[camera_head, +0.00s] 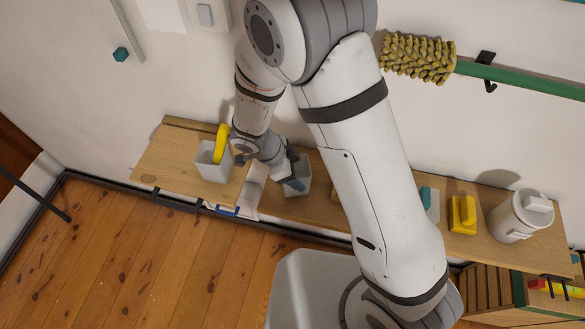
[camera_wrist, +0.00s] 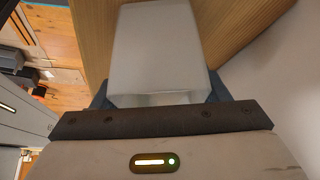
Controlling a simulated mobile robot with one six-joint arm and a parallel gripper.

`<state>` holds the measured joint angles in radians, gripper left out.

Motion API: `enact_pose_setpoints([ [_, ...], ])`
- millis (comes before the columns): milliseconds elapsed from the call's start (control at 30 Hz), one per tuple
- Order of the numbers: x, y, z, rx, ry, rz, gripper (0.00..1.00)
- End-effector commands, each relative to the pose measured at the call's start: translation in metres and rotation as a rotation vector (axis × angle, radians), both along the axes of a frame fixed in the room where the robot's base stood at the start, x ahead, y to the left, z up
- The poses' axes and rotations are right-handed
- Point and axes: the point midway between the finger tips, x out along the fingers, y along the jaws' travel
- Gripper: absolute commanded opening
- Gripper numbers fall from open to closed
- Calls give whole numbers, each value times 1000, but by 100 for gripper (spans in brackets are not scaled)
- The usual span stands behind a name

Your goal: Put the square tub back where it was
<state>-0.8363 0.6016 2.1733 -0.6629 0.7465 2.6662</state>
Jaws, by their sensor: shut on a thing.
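The square tub (camera_head: 303,179) is pale grey and partly hidden by my gripper in the head view. My gripper (camera_head: 290,180) is shut on it, at the wooden shelf near the wall. In the wrist view the tub (camera_wrist: 155,45) fills the space between the two dark fingers of my gripper (camera_wrist: 158,93), with wood beyond it. I cannot tell whether the tub touches the shelf.
A pale square container (camera_head: 211,164) with a yellow item (camera_head: 221,143) stands on the shelf's left part (camera_head: 165,160). To the right are a yellow block (camera_head: 462,214) and a white lidded canister (camera_head: 518,218). My arm hides the shelf's middle.

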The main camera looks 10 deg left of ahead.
Motion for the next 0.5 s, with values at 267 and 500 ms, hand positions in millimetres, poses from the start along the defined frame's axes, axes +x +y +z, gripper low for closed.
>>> enact_pose_setpoints([
  [267,0,0,-2,0,0,-1,70],
  [500,0,-1,-2,0,0,-1,89],
])
